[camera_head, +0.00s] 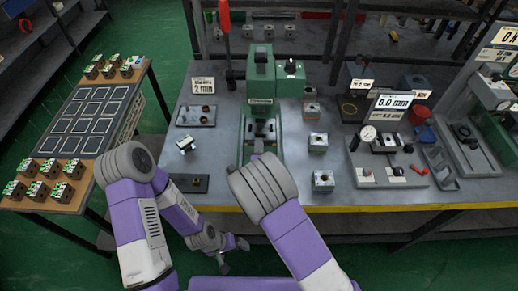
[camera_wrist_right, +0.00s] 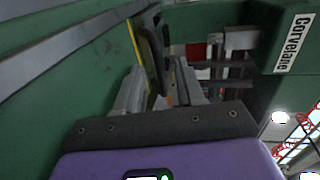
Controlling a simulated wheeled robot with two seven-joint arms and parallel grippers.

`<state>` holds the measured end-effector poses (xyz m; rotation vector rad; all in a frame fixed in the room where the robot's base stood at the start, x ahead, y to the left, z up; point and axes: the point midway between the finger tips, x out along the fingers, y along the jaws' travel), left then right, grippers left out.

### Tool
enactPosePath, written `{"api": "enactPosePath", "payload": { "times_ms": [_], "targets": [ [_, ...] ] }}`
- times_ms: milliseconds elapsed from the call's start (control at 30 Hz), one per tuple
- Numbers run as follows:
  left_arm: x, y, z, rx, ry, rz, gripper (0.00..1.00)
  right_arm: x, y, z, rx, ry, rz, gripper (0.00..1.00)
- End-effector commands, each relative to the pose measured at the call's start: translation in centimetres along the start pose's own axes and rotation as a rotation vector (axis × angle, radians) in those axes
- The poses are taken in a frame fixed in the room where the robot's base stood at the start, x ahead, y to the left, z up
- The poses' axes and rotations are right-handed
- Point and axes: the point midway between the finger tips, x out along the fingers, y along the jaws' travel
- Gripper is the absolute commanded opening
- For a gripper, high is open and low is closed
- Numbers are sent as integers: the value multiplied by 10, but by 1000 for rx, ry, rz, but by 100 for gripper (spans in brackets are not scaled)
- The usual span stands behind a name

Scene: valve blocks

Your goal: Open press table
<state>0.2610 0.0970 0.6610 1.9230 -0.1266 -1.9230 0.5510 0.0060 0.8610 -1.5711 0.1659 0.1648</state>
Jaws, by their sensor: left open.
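The green press (camera_head: 260,85) stands in the middle of the bench; its lower table part (camera_head: 262,130) shows grey and green parts, partly hidden by my right wrist. My right gripper (camera_wrist_right: 160,88) is at the front of the press and is hidden by its own wrist in the head view. In the right wrist view its two fingers stand apart, with a dark flat piece (camera_wrist_right: 150,60) between or just beyond them; whether they grip it I cannot tell. My left gripper (camera_head: 236,248) is open and empty, below the bench's front edge.
A red-handled lever (camera_head: 224,15) rises at the press's left. Small blocks (camera_head: 318,142) stand to its right, plates (camera_head: 195,115) to its left. A gauge fixture (camera_head: 385,165) is farther right. A side table (camera_head: 95,118) with several valve blocks stands left.

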Motion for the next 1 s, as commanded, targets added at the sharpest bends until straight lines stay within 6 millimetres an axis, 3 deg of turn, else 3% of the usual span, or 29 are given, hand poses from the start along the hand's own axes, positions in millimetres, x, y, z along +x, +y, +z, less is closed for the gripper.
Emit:
{"api": "enactPosePath", "payload": {
  "times_ms": [300, 567, 1000],
  "targets": [
    [0, 0, 0, 0, 0, 0, 95, 4, 0, 0, -1, 0, 1, 38],
    [0, 0, 0, 0, 0, 0, 95, 4, 0, 0, -1, 0, 1, 0],
    [5, -2, 0, 0, 0, 0, 95, 0, 3, 0, 1, 1, 2, 0]
  ]
}}
